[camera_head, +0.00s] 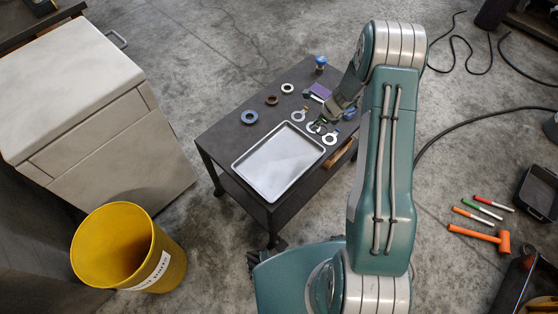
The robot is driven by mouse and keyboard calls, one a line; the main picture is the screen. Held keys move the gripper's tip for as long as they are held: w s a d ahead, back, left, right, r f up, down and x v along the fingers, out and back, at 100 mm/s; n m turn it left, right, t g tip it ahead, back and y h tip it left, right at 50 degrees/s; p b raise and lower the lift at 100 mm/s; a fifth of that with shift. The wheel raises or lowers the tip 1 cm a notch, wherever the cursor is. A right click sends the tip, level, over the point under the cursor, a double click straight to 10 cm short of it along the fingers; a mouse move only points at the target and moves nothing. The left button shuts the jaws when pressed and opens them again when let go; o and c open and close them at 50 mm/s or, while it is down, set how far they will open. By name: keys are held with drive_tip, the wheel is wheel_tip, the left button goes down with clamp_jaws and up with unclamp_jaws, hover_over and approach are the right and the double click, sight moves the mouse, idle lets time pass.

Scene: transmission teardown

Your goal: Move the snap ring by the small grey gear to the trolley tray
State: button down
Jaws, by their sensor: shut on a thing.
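The trolley tray (278,162) is a shallow, empty silver tray on the dark trolley top. My gripper (317,125) is low over the trolley top, just beyond the tray's far right corner. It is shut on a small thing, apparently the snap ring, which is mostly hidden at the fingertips. Small pale ring-shaped parts lie close by: one (298,115) to the left of the fingertips and one (330,138) to the lower right. I cannot tell for sure which of them is the small grey gear.
On the trolley (222,140) lie a blue-grey ring (249,117), a brown ring (271,100), a pale ring (287,88), a purple block (320,90) and a blue-topped part (320,62). A yellow bin (170,270) and a pale cabinet (125,145) stand left.

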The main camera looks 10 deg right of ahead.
drive_tip(key=d+f+m+t+h, duration=0.1)
drive_tip(key=d+m, duration=0.1)
drive_tip(key=m, duration=0.1)
hover_over(283, 136)
drive_tip(key=s, duration=0.1)
drive_tip(key=f, duration=0.6)
drive_tip(key=d+f, duration=0.1)
drive_tip(key=f, duration=0.2)
drive_tip(key=shift+f, duration=0.4)
drive_tip(key=f, duration=0.3)
drive_tip(key=shift+w+a+f, duration=0.1)
drive_tip(key=shift+a+f, duration=0.1)
drive_tip(key=shift+f, duration=0.05)
drive_tip(key=shift+c, duration=2.3)
unclamp_jaws()
